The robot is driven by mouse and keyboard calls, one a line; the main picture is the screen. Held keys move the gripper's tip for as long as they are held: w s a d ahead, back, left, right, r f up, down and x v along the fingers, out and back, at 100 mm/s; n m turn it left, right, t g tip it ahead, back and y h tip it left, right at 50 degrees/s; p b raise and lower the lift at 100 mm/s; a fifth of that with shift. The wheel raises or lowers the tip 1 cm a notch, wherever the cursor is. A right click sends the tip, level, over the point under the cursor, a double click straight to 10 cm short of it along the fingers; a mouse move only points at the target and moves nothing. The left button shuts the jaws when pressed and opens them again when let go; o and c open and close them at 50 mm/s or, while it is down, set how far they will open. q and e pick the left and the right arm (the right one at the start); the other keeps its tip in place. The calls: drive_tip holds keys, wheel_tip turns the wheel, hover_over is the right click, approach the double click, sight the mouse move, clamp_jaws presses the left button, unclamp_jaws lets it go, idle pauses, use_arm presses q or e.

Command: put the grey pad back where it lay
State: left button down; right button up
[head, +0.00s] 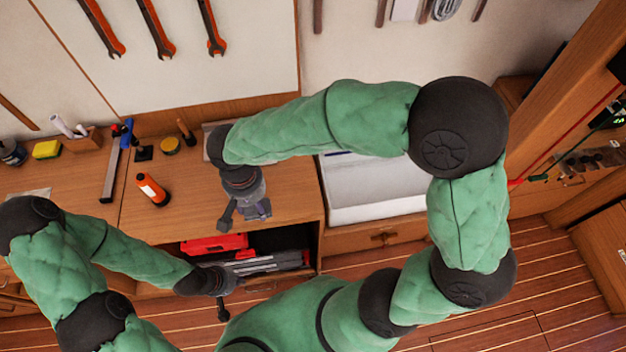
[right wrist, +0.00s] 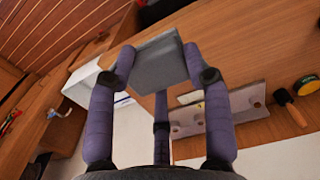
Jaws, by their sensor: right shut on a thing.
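The grey pad (right wrist: 158,62) is a flat, squarish block. In the right wrist view it sits tilted between the purple fingers of my right gripper (right wrist: 155,72), which is shut on it. In the head view my right gripper (head: 245,212) is over the front part of the wooden bench, with the pad (head: 258,210) small at its fingertips. I cannot tell the pad's height above the bench. My left gripper (head: 222,308) is low, in front of the bench and away from the pad; its finger opening cannot be made out.
An orange bottle (head: 152,190), a yellow tin (head: 169,145) and a yellow sponge (head: 46,150) stand on the bench. A grey plate with holes (right wrist: 250,97) lies behind the pad. A white basin (head: 370,205) is at the right. An open shelf below holds a red case (head: 213,244).

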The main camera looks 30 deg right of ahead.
drive_tip(key=shift+s+d, duration=0.15)
drive_tip(key=shift+s, duration=0.1)
drive_tip(key=shift+w+d+f, duration=0.1)
drive_tip(key=shift+d, duration=0.25)
drive_tip(key=w+d+f+b, duration=0.1)
drive_tip(key=w+d+f, duration=0.3)
drive_tip(key=w+d, duration=0.2)
drive_tip(key=b, duration=0.1)
hover_over(283, 190)
drive_tip(key=f, duration=0.4)
drive_tip(key=shift+s+a+f, duration=0.25)
drive_tip(key=shift+a+f, duration=0.1)
drive_tip(key=shift+w+d+f, duration=0.15)
drive_tip(key=shift+d+f, duration=0.05)
drive_tip(key=shift+f, duration=0.2)
use_arm(q)
drive_tip(key=shift+b+x, duration=0.4)
drive_tip(key=shift+x, duration=1.1)
use_arm(e)
drive_tip(key=shift+w+d+f, duration=0.1)
drive_tip(key=shift+w+f, duration=0.05)
drive_tip(key=shift+f, duration=1.45)
use_arm(q)
drive_tip(key=shift+f, duration=0.2)
use_arm(e)
drive_tip(key=shift+f, duration=0.1)
drive_tip(key=o, duration=1.1)
